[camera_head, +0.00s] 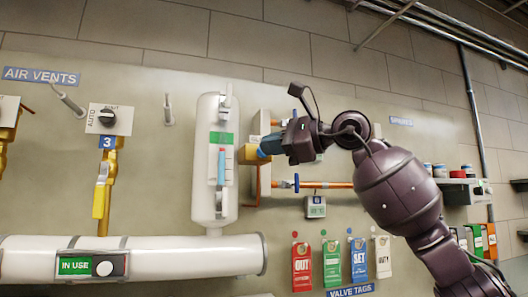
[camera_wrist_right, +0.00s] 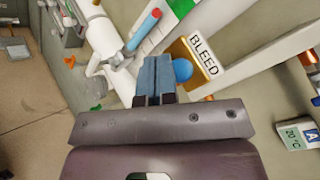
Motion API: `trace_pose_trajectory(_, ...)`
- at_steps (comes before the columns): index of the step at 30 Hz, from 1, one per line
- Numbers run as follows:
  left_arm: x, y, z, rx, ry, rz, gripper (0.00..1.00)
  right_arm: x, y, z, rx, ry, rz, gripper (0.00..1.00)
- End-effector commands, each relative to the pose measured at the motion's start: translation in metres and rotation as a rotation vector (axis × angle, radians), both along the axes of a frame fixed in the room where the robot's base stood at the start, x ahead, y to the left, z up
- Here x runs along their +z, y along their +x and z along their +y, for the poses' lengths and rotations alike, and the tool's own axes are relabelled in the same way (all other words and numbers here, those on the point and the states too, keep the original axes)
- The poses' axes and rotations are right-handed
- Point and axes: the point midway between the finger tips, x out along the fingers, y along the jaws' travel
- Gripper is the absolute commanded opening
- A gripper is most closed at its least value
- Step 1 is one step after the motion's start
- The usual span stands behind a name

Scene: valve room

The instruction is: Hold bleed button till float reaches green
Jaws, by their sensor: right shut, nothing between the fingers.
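The sight tube (camera_head: 221,172) on the white vertical cylinder (camera_head: 203,160) holds a light blue column, which shows in the wrist view (camera_wrist_right: 143,32). Its red float (camera_wrist_right: 156,13) sits at the column's top, a little below the green band (camera_head: 221,138). The round blue bleed button (camera_wrist_right: 183,70) stands beside a gold plate (camera_wrist_right: 200,55) marked BLEED. In the head view my right gripper (camera_head: 264,148) hides the button, in front of the brass block (camera_head: 248,154). The right gripper's blue fingers (camera_wrist_right: 155,74) are shut and empty, right beside the button; I cannot tell whether they touch it. My left gripper is out of view.
A copper pipe (camera_head: 326,185) with a blue handle runs below my right gripper, above a small gauge (camera_head: 315,207). Several valve tags (camera_head: 332,263) hang lower down. A white horizontal pipe (camera_head: 180,256) runs at the lower left. A yellow valve (camera_head: 104,185) is on the left.

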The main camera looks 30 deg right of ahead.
Motion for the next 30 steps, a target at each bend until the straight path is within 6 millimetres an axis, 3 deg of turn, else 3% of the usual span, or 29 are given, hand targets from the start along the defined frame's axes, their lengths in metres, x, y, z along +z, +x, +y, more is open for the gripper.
trace_pose_trajectory(30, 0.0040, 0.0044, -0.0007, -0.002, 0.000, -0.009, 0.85, 0.0004, 0.0019, -0.0005, -0.001, 0.000, 0.001, 0.00)
